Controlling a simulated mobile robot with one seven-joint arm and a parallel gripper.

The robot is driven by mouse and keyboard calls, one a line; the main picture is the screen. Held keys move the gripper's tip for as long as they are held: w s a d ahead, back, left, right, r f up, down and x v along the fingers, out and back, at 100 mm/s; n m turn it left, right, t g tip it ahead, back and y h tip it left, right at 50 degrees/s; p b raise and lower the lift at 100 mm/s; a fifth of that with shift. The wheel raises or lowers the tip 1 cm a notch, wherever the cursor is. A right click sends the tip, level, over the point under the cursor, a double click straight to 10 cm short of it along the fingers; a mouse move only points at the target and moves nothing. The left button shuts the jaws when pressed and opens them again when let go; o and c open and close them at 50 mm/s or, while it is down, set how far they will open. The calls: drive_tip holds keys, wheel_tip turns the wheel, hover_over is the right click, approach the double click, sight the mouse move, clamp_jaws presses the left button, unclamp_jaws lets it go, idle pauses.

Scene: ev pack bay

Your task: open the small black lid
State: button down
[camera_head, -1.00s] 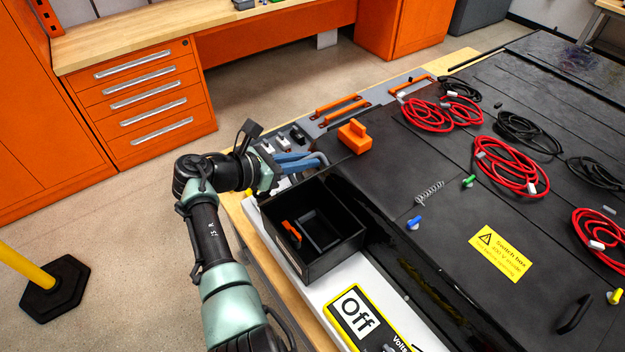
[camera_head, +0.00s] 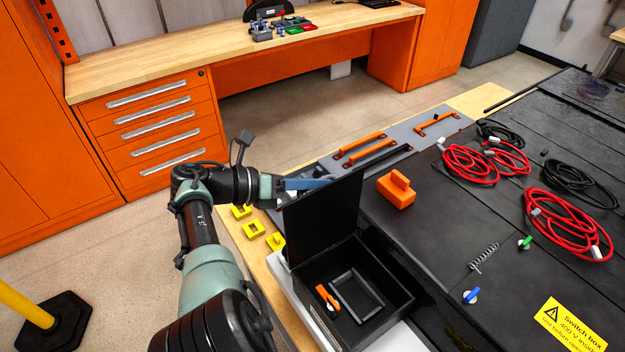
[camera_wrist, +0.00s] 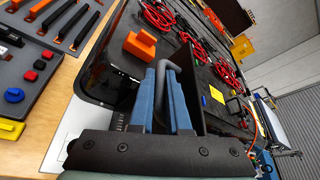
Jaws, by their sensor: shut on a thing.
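The small black lid (camera_head: 325,222) stands upright along the far edge of an open black box (camera_head: 392,318). It shows nearly edge-on in the wrist view (camera_wrist: 191,85). My gripper (camera_head: 310,184) is at the upper far side of the lid, its blue fingers level with the lid's top edge. In the wrist view my gripper (camera_wrist: 165,90) is shut on a dark bent handle (camera_wrist: 172,68) beside the lid. Inside the box are an orange switch (camera_head: 322,294) and a dark rectangular frame (camera_head: 357,296). The lid hides part of the fingers in the head view.
An orange block (camera_head: 397,190) sits on the black pack cover right of the box. Yellow blocks (camera_head: 253,230) lie on the wooden edge below my arm. Red cables (camera_head: 568,225) and a spring (camera_head: 484,260) lie on the cover.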

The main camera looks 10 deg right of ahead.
drive_tip(key=shift+s+f, duration=0.1)
drive_tip(key=shift+f, duration=0.05)
drive_tip(key=c, duration=1.2)
unclamp_jaws()
drive_tip(key=shift+o, duration=0.2)
drive_tip(key=shift+a, duration=0.2)
drive_tip(key=b+v, duration=0.2)
drive_tip(key=v, duration=1)
drive_tip(key=shift+a+b, duration=0.3)
drive_tip(key=shift+b, duration=0.1)
drive_tip(key=shift+c, duration=0.2)
